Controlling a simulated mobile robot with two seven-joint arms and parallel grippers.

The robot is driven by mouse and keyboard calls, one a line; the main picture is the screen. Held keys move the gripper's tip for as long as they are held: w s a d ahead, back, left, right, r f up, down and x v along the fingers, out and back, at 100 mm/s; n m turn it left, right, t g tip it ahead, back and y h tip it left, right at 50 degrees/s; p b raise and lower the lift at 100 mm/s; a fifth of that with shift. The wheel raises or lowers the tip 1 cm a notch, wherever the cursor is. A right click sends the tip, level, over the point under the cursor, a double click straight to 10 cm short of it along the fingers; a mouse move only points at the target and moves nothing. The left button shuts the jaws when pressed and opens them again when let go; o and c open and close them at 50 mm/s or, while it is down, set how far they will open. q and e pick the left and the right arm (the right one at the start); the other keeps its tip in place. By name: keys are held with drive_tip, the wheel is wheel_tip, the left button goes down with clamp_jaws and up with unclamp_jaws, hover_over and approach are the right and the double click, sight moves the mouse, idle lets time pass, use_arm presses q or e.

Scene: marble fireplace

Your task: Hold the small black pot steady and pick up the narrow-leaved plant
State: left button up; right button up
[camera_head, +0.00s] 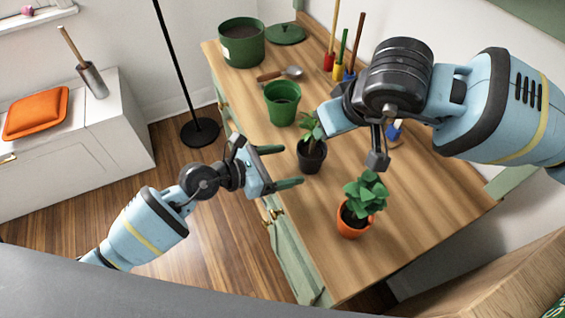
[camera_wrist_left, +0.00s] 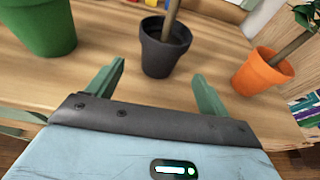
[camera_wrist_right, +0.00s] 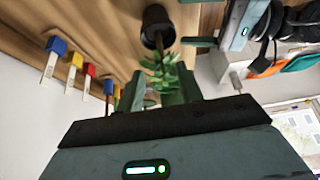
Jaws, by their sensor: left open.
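The small black pot (camera_head: 312,158) stands upright on the wooden bench, with the narrow-leaved plant (camera_head: 310,127) rising from it. My left gripper (camera_head: 284,167) is open beside the pot, its fingers pointing at it. In the left wrist view the pot (camera_wrist_left: 165,55) shows just beyond and between the fingertips, not gripped. My right gripper is above the plant and hides part of it in the head view. In the right wrist view its fingers (camera_wrist_right: 160,88) are apart, with the leaves (camera_wrist_right: 167,72) in front of and between them; contact cannot be told.
An orange pot (camera_head: 354,222) with a broad-leaved plant stands nearer on the bench. A green pot (camera_head: 282,104) is behind the black pot, with a trowel (camera_head: 280,73) and a large green pot (camera_head: 241,45) farther back. Coloured-handled tools (camera_head: 343,55) stand along the wall.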

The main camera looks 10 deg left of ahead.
sight(310, 159)
use_arm(q)
drive_tip(key=shift+d, duration=0.1)
drive_tip(key=shift+x, duration=3.85)
drive_tip(key=c, duration=1.1)
drive_tip(key=shift+o, duration=0.2)
